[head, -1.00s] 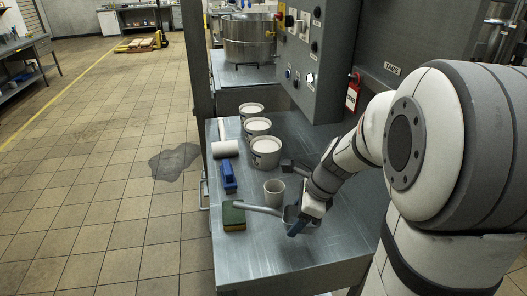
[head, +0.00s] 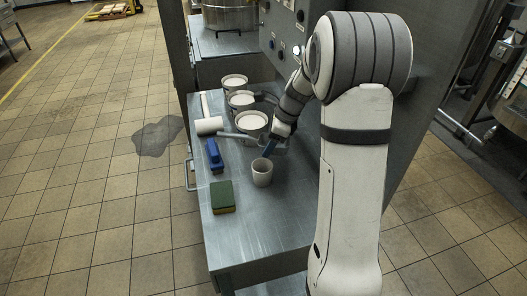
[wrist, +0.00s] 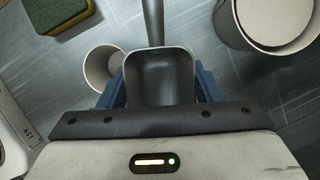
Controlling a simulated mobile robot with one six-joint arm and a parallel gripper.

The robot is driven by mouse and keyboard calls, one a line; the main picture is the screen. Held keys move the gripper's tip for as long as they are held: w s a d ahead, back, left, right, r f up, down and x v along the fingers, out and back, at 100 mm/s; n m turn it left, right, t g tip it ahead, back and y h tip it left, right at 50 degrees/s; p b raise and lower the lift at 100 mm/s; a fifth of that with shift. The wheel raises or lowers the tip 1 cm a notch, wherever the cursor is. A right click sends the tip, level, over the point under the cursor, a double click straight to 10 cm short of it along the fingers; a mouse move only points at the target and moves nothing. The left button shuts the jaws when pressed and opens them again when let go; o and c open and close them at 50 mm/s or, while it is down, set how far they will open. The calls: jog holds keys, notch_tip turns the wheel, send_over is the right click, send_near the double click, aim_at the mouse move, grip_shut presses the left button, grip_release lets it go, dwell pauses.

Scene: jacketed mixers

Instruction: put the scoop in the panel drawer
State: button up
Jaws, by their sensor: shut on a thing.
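The scoop is grey, with a square bowl (wrist: 160,78) and a straight handle (wrist: 153,22). My gripper (head: 267,150) is shut on the bowl, with a blue finger on each side in the wrist view. In the head view the handle (head: 233,136) points left, over the bench (head: 250,235), beside the nearest tub and behind the cup. My arm and gripper partly hide the bowl there. A pull handle (head: 189,175) shows on the bench's left side. I cannot tell whether it belongs to the panel drawer.
A cup (head: 262,174), a green-yellow sponge (head: 222,197), a blue-handled brush (head: 213,155) and a white mallet (head: 209,125) stand or lie on the bench. Three white-filled tubs (head: 251,121) stand farther back, below the control panel (head: 284,28). The bench's front end is clear.

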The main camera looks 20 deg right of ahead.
jog(key=shift+w+d+r, duration=0.1)
jog(key=shift+w+d, duration=0.05)
jog(key=shift+w, duration=0.9)
jog(key=shift+w+f, duration=0.2)
jog(key=shift+f, duration=1)
jog(key=shift+f+p, duration=0.3)
jog(key=shift+f, duration=2.05)
jog(key=shift+s, duration=0.1)
jog(key=shift+f, duration=0.2)
jog(key=o, duration=0.8)
